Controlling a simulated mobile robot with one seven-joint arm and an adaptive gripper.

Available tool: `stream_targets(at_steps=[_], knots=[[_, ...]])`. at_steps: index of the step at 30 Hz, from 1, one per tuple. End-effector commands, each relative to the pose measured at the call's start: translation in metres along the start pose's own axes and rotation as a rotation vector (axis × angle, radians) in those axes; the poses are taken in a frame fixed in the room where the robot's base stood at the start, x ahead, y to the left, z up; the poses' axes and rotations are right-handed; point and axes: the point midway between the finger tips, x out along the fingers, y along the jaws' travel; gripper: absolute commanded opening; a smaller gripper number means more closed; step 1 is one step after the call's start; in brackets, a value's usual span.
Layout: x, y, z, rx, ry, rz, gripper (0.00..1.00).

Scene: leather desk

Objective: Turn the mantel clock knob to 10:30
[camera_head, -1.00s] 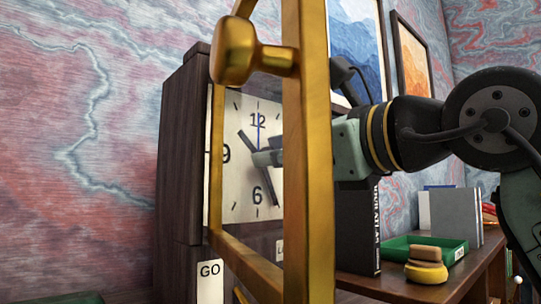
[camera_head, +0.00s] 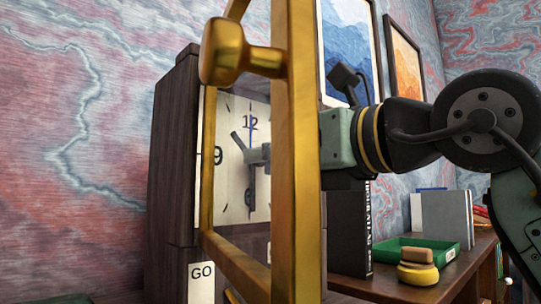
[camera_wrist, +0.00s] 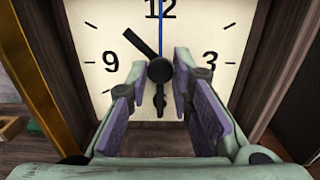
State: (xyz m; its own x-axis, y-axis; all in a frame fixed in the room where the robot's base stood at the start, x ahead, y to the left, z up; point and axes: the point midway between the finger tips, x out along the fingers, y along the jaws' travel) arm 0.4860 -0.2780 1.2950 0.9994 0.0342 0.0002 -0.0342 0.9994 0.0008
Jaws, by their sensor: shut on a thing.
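The mantel clock (camera_head: 173,170) has a dark wooden case and a cream face. Its open gold-framed glass door stands between the head camera and the face. In the wrist view, the black knob (camera_wrist: 159,70) sits at the centre of the clock face (camera_wrist: 105,45). My gripper (camera_wrist: 160,66) is shut on the knob, one purple-padded finger on each side; it also shows in the head view (camera_head: 256,154). One black hand (camera_wrist: 141,45) points up-left, between 10 and 11. Another black hand (camera_wrist: 160,107) points straight down, over the 6. A thin blue hand points to 12.
The gold door frame (camera_head: 295,150) with its round knob (camera_head: 222,52) stands close to the left of my arm. A black book (camera_head: 349,232), a green tray (camera_head: 397,247) and a yellow-based brush (camera_head: 417,273) are on the desk at right.

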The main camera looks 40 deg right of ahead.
Motion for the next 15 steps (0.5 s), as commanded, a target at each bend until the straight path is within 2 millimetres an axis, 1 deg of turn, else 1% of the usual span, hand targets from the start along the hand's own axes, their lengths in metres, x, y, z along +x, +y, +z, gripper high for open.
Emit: stream_targets(at_steps=[6, 7, 15], knots=[[-0.0001, -0.0004, -0.0003, 0.0, 0.001, -0.001, 0.0], [-0.0001, -0.0004, -0.0003, 0.0, 0.001, -0.001, 0.23], [-0.0001, -0.0002, -0.0002, -0.001, 0.0, 0.0, 0.41]])
